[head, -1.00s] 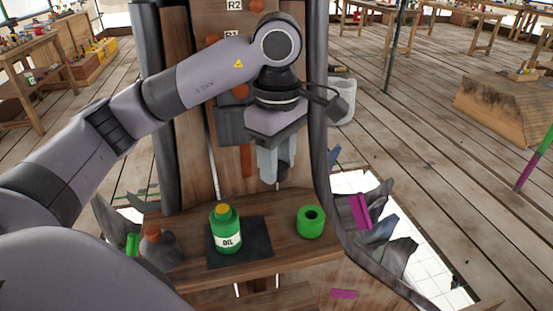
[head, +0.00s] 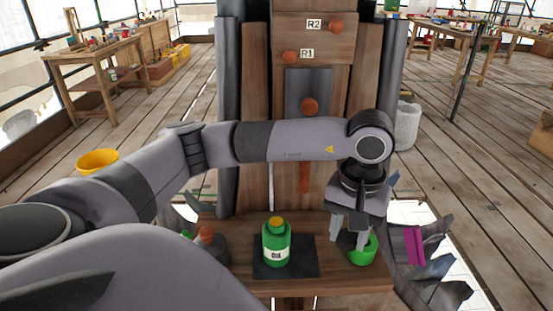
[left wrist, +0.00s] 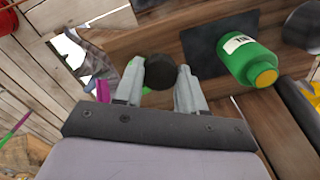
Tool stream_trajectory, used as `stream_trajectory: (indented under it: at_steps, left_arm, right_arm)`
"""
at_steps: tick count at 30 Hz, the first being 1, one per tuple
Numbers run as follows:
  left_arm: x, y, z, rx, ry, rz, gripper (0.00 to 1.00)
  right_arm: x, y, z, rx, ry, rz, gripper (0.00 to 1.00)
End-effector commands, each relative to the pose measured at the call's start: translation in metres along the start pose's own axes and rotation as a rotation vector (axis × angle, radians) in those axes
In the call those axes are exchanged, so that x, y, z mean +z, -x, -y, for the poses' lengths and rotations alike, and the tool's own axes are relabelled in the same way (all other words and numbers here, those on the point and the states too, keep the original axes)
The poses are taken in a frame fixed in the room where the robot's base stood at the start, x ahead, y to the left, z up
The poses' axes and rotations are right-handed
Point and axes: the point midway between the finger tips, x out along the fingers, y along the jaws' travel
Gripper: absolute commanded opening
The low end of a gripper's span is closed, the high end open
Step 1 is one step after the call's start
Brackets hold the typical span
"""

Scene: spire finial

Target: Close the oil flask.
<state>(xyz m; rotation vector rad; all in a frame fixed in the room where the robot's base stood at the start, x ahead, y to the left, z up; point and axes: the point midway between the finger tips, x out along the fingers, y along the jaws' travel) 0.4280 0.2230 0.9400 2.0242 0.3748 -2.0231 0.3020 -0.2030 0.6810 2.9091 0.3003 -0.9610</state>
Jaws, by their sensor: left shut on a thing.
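The oil flask (head: 276,246) is a green bottle with a white OIL label and a yellow-orange top. It stands upright on a dark mat (head: 300,268) on the wooden shelf, and shows in the left wrist view (left wrist: 247,60) at upper right. My left gripper (head: 349,240) points down at the green hollow ring (head: 366,253), right of the flask. Its fingers (left wrist: 160,78) are closed about a dark round piece (left wrist: 158,70), which covers most of the ring in the wrist view. I cannot tell whether this piece touches the ring. My right gripper is not in view.
A dark lump with an orange-brown knob (head: 207,234) sits left of the flask. Jagged grey pieces (head: 440,270) and a magenta strip (head: 414,246) lie past the shelf's right end. A wooden tower with R1 and R2 labels (head: 307,53) rises behind.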

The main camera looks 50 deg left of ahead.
Motion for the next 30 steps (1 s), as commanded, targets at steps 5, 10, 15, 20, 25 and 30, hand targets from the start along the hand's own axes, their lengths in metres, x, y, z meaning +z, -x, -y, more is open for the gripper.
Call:
stream_trajectory:
  at_steps: [5,10,15,20,25,30]
  left_arm:
    - [0.004,-0.017,-0.005,0.000,-0.214,0.001,0.12]
    - [0.007,-0.026,-0.007,0.002,-0.332,0.001,0.12]
    - [0.007,-0.028,-0.008,0.002,-0.368,0.001,0.12]
    - [0.007,-0.028,-0.008,0.002,-0.367,0.001,0.12]
    - [0.007,-0.028,-0.008,0.002,-0.366,0.001,0.12]
    - [0.007,-0.028,-0.008,0.002,-0.365,0.001,0.12]
  right_arm:
    - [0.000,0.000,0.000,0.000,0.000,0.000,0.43]
    - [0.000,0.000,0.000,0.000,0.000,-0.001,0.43]
    - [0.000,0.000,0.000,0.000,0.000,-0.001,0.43]
    - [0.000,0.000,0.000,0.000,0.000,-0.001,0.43]
    - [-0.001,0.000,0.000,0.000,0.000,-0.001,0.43]
    - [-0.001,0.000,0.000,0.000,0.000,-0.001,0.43]
